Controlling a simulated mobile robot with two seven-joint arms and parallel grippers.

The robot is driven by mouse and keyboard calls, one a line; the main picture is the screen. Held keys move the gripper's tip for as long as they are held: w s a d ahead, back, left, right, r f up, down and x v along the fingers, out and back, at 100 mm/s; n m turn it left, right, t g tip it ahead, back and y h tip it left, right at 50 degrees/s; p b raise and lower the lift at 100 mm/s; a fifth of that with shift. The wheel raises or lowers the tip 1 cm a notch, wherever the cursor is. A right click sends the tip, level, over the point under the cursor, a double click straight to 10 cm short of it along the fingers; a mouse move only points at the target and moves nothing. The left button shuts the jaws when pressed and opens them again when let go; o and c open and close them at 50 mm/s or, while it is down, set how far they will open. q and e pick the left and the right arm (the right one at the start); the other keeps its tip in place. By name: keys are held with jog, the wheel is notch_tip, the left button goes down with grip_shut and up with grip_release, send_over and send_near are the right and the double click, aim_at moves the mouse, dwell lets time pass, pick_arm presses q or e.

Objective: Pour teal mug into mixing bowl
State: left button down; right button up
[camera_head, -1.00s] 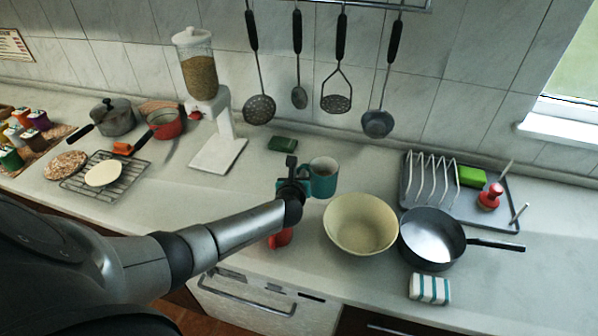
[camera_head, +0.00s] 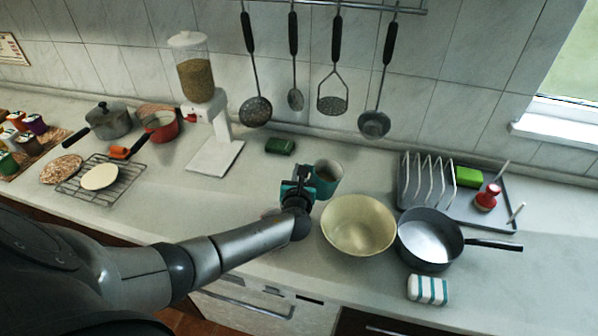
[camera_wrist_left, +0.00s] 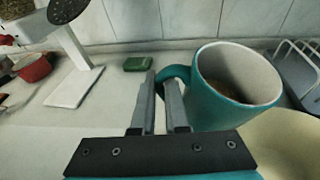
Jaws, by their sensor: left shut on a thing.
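The teal mug (camera_head: 325,187) is at the upper left of the mixing bowl in the head view. My left gripper (camera_head: 301,186) is shut on its handle. In the left wrist view, the gripper's fingers (camera_wrist_left: 171,100) close on the handle of the mug (camera_wrist_left: 222,112), and brown contents show inside it. The mug leans slightly toward the bowl. The cream mixing bowl (camera_head: 358,238) stands on the counter and looks empty. Its rim also shows in the left wrist view (camera_wrist_left: 285,145), below and right of the mug. My right gripper is not in view.
A dark frying pan (camera_head: 430,240) stands right of the bowl, with a striped cloth-like block (camera_head: 428,290) in front. A dish rack (camera_head: 430,180) is behind the pan. A green block (camera_head: 280,146) lies behind the mug. A grain dispenser (camera_head: 200,85) stands farther left.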

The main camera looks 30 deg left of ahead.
aim_at(318, 181)
pick_arm(q)
jog(key=shift+s+d+r+m+t+y+b, duration=0.15)
jog(key=shift+d+r+m+t+y+b, duration=0.2)
jog(key=shift+d+r+m+t, duration=0.25)
jog(key=shift+s+d+r+m+t+y+b, duration=0.15)
jog(key=shift+d+r+m+t+y+b, duration=0.2)
jog(key=shift+d, duration=0.5)
jog(key=shift+s+d+r+m+t+y+b, duration=0.2)
jog(key=shift+d+r+m+t+y, duration=0.2)
jog(key=shift+d+m, duration=0.3)
jog(key=shift+d+m+t+b, duration=0.5)
jog(key=shift+m+b, duration=0.15)
jog(key=shift+b, duration=0.2)
